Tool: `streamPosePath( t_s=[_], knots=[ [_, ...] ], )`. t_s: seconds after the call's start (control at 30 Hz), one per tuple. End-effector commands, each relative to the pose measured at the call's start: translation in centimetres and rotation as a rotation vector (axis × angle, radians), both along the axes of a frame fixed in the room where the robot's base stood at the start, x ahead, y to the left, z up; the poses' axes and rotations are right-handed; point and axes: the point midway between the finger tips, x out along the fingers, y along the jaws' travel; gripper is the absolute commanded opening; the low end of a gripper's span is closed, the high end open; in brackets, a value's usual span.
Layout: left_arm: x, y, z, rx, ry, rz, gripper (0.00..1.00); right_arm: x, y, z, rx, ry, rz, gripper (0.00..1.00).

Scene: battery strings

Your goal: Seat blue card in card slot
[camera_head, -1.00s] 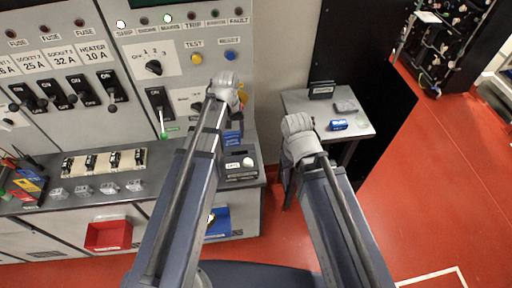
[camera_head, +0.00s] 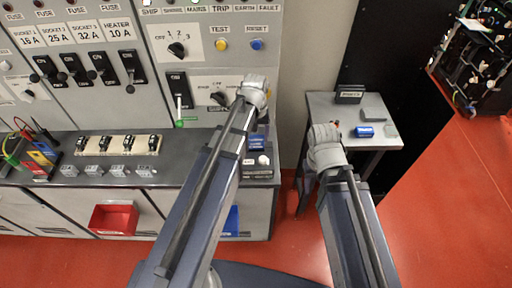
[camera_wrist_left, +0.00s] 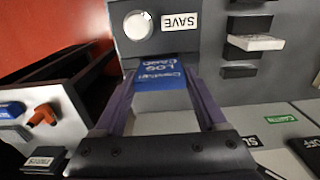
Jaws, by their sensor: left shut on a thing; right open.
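The blue card (camera_wrist_left: 160,70), with white lettering, is held between the fingers of my left gripper (camera_wrist_left: 162,88). Its far edge meets the dark grey box (camera_wrist_left: 133,42) that has a white button and a SAVE label. The slot mouth is hidden, so I cannot tell how deep the card sits.
The side table (camera_head: 322,108) holds a blue item (camera_head: 365,131) and small grey blocks. The switch panel (camera_head: 185,60) rises behind the bench. A red bin (camera_head: 114,219) hangs at the bench front, with a blue bin (camera_head: 231,221) to its right. Red floor lies open at right.

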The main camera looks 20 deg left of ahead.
Motion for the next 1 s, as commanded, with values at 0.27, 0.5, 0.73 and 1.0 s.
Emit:
streamPosePath(
  t_s=[0.27,0.5,0.73,1.0],
  knots=[
    [0.0,0.0,-1.9,0.0,0.0,0.0,0.19,0.0,0.0,-1.9,0.0,0.0,-0.001,0.5],
    [0.0,0.0,-3.8,0.0,0.0,0.0,0.19,0.0,0.0,-3.8,0.0,0.0,-0.002,0.5],
    [0.0,0.0,-3.6,0.0,0.0,0.0,0.19,0.0,0.0,-3.6,0.0,0.0,-0.002,0.5],
    [0.0,0.0,-3.9,0.0,0.0,0.0,0.88,0.0,0.0,-3.9,0.0,0.0,-0.002,0.5]
  ],
)
